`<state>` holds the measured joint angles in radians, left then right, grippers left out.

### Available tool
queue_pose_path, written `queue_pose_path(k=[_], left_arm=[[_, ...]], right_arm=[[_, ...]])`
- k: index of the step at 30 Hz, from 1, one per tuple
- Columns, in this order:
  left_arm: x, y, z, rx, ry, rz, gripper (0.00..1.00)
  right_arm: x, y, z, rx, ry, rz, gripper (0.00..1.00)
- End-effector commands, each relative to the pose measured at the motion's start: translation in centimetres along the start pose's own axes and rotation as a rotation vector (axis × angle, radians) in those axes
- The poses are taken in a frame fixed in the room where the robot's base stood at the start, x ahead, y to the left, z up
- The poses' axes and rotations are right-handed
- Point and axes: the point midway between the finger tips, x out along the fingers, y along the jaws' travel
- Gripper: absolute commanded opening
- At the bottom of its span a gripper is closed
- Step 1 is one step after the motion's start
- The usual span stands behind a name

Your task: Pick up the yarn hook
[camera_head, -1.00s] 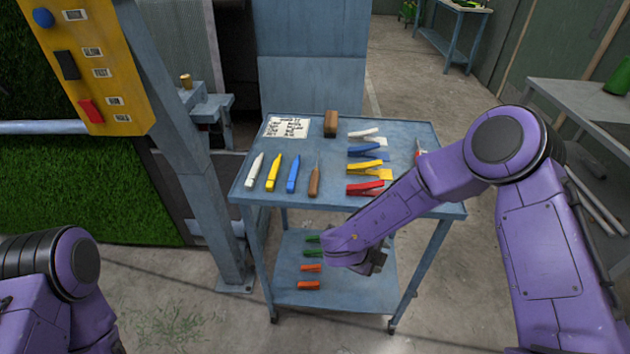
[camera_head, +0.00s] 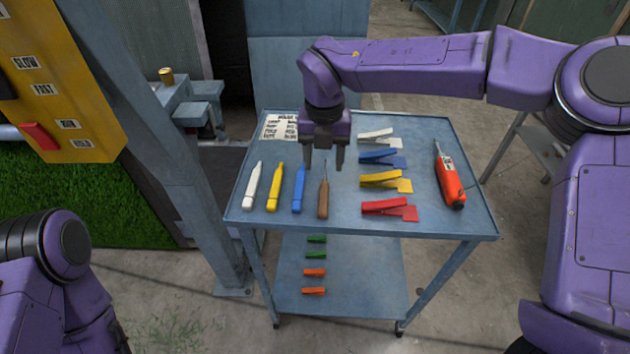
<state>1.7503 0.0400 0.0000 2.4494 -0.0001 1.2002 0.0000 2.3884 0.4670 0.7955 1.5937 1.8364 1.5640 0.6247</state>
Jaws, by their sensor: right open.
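The yarn hook (camera_head: 323,203) lies on the blue cart top, with a brown handle toward the front edge and a thin metal shaft pointing to the back. My right gripper (camera_head: 324,168) is open and points down above the shaft end of the hook, with one finger on each side of it in the picture. I cannot tell how high the fingertips are above the cart. My left arm (camera_head: 60,275) shows at the lower left; its gripper is out of view.
A blue marker (camera_head: 298,188), a yellow marker (camera_head: 274,187) and a white marker (camera_head: 252,186) lie left of the hook. Several coloured clips, among them a red one (camera_head: 388,208), lie right of it. A red-orange tool (camera_head: 449,182) lies at the right edge.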

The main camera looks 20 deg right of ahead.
Motion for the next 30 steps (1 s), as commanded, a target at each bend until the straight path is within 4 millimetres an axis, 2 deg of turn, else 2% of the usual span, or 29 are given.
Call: queue_pose_path(k=[2,6,10,16,19,22,30], left_arm=[[-0.2,0.0,0.0,0.000,-0.001,0.000,0.55],[-0.6,-0.1,-0.2,0.000,-0.001,-0.001,0.55],[-0.8,-0.1,-0.3,0.001,-0.002,-0.001,0.55],[-2.4,-0.2,-0.9,0.000,-0.001,-0.001,0.55],[-2.5,-0.2,-1.0,0.000,-0.001,-0.001,0.55],[-2.5,-0.2,-1.0,0.000,-0.001,-0.001,0.55],[-2.4,-0.2,-0.9,0.000,-0.001,-0.001,0.55]], right_arm=[[0.5,0.2,-0.1,0.005,0.007,0.006,0.55],[3.1,0.6,-0.1,-0.004,0.007,0.005,0.55],[4.8,0.8,-0.1,-0.008,0.005,0.005,0.55],[7.8,0.4,0.0,-0.007,0.007,0.003,0.55],[9.6,0.3,0.0,-0.006,0.006,0.004,0.55],[10.2,0.3,0.0,-0.006,0.003,0.006,0.55],[10.3,0.3,0.1,-0.004,0.003,0.006,0.55]])
